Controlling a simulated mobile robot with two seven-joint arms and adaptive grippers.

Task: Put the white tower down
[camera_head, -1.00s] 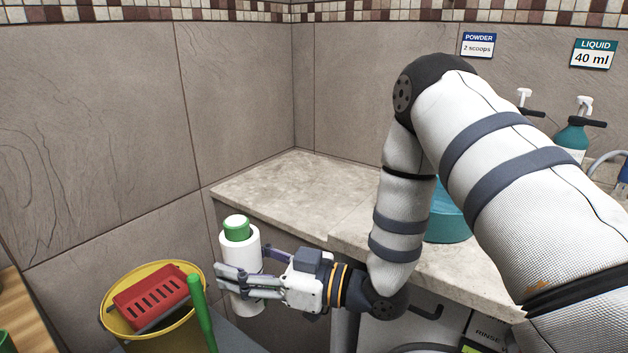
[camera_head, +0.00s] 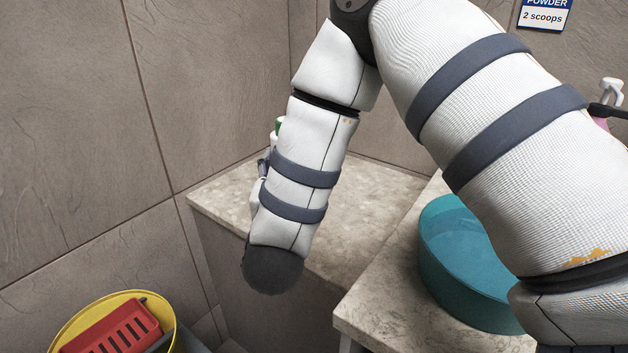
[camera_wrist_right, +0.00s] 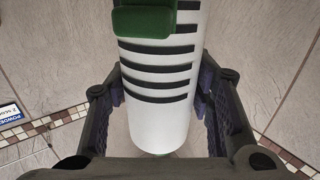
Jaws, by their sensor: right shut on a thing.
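The white tower (camera_wrist_right: 160,95) is a white cylinder with black stripes and a green part at its top edge in the right wrist view. My right gripper (camera_wrist_right: 162,88) is shut on it, one dark finger on each side. In the head view my own right arm hides most of both. Only a bit of the tower's green top (camera_head: 279,123) and part of the gripper (camera_head: 263,166) show, over the far left of the stone counter (camera_head: 225,200). The tower's base is hidden, so I cannot tell whether it touches the counter. My left gripper is not in view.
A teal basin (camera_head: 465,262) stands on the nearer counter at right. A yellow bucket (camera_head: 165,320) holding a red slotted piece (camera_head: 118,332) is at lower left. Tiled walls (camera_head: 225,75) close the corner behind. The counter right of my forearm looks clear.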

